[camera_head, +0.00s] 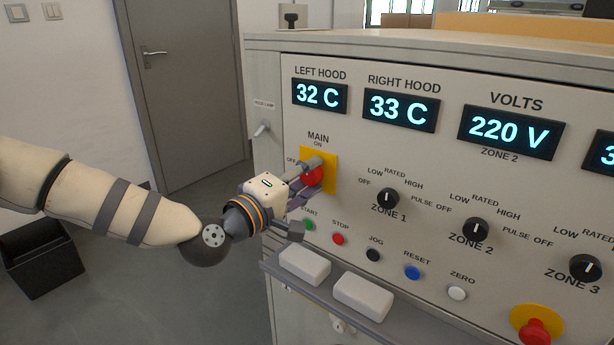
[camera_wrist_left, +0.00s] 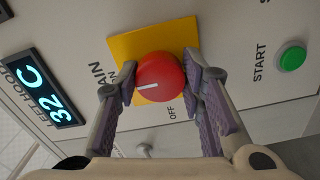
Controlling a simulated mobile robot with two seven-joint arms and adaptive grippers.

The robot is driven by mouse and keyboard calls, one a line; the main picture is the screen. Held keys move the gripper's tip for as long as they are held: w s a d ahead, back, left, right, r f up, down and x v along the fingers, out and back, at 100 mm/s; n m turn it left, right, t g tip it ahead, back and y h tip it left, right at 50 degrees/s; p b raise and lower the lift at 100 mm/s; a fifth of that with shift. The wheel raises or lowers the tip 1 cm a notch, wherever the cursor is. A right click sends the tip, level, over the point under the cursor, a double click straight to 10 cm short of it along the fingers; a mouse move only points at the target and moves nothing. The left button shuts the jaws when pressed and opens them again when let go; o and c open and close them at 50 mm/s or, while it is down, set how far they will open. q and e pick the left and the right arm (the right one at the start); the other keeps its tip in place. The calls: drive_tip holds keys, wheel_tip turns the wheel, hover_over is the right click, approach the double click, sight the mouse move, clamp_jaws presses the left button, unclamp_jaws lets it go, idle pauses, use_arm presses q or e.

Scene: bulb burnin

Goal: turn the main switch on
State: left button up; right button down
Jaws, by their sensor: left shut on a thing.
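The main switch is a round red knob (camera_head: 312,177) on a yellow plate (camera_head: 330,160) at the left of the panel front. My left gripper (camera_head: 308,182) is shut on it, partly covering it in the head view. In the left wrist view, the two fingertips lie on opposite sides of the red knob (camera_wrist_left: 162,72). The knob's white mark points left there, toward the ON and MAIN lettering. The OFF lettering is below the knob in that view. My right gripper is not in view.
A green START button (camera_head: 307,225) and red STOP button (camera_head: 338,239) are just below. White blocks (camera_head: 304,264) sit on the ledge under the panel. A small toggle (camera_head: 262,128) is on the cabinet's left side. A red emergency knob (camera_head: 535,332) is at lower right.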

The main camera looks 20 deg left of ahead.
use_arm(q)
drive_tip(key=o, duration=1.1)
drive_tip(key=shift+o, duration=0.2)
drive_tip(key=shift+s, duration=0.1)
drive_tip(key=v, duration=1.1)
drive_tip(key=shift+s+a, duration=0.15)
drive_tip(key=shift+s, duration=0.25)
